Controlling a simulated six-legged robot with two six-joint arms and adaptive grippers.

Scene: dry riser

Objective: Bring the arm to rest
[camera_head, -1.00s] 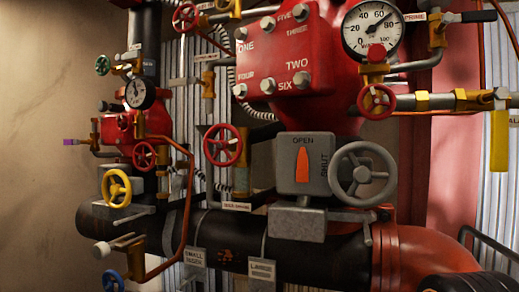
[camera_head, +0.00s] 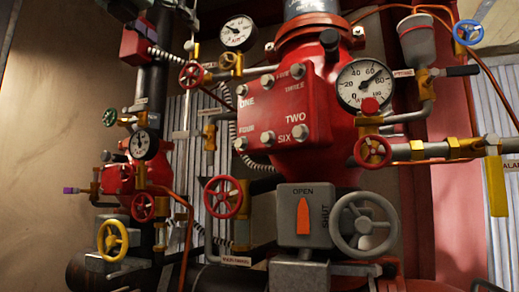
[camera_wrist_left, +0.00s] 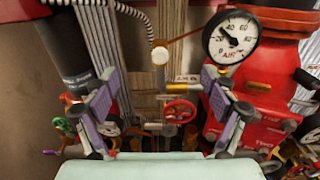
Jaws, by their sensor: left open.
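My left gripper (camera_wrist_left: 165,115) shows in the left wrist view, with its two grey and purple fingers spread wide apart. It is open, with nothing between its fingers. Behind the gap are a small red handwheel (camera_wrist_left: 180,111) and the grey corrugated wall. An air gauge (camera_wrist_left: 232,37) is beyond the right finger, above it in the picture. I cannot make out the left gripper in the head view. My right gripper is in neither view.
The red valve body (camera_head: 285,110) fills the middle, with a pressure gauge (camera_head: 364,84) on its right. Below are a grey OPEN/SHUT indicator (camera_head: 304,215) and a grey handwheel (camera_head: 364,224). A yellow handwheel (camera_head: 112,240) is at left. Bare wall (camera_head: 50,110) lies far left.

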